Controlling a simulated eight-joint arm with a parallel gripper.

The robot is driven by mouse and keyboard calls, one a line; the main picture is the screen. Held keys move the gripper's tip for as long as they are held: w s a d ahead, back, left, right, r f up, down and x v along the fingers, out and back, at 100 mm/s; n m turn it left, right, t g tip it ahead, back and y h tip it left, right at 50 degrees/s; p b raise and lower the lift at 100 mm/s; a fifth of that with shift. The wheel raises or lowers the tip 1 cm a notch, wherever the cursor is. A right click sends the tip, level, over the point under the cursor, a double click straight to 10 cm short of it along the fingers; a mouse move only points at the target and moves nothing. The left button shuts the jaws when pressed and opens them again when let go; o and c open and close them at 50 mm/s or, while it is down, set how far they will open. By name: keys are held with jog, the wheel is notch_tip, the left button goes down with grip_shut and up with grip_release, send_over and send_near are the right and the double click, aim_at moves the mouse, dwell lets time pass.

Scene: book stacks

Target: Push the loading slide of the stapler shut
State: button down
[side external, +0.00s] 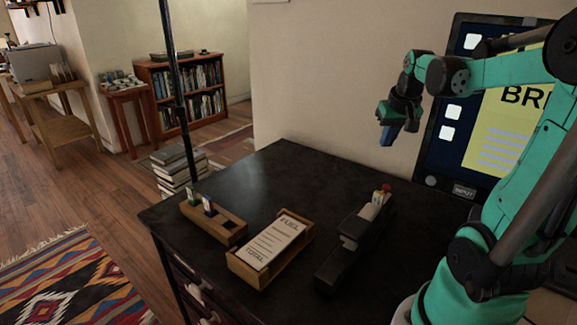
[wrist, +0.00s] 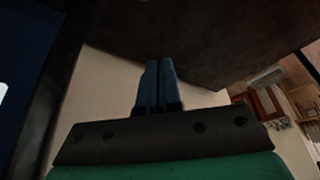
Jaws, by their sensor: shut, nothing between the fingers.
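A dark stapler (side external: 340,262) lies on the black desk, right of the card tray, in the side external view. A pale piece with a red tip (side external: 377,202) shows at its far end; I cannot tell for sure that it is the loading slide, or how far it stands out. My gripper (side external: 388,136) is above the far side of the desk, well clear of the stapler. Its blue fingers (wrist: 158,68) are together and empty in the wrist view. The stapler is not recognisable in the wrist view.
A wooden tray (side external: 242,269) with a lettered card and a slotted wooden holder (side external: 226,234) stand left of the stapler. A large screen panel (side external: 441,135) stands behind, at the right. A dark pole (side external: 180,95) rises by the desk's left side. The desk's back middle (side external: 280,180) is clear.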

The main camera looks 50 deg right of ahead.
jog(key=shift+v, duration=1.05)
jog(key=w+a+f+n+t+y, duration=0.1)
jog(key=a+n, duration=0.3)
jog(key=a, duration=0.8)
jog(key=w+a+f+n+t+y, duration=0.1)
jog(key=w+a+f+n+t, duration=0.2)
jog(key=a, duration=0.9)
jog(key=shift+w+a+n+y, duration=0.4)
jog(key=shift+w+n, duration=0.25)
jog(key=shift+n, duration=0.35)
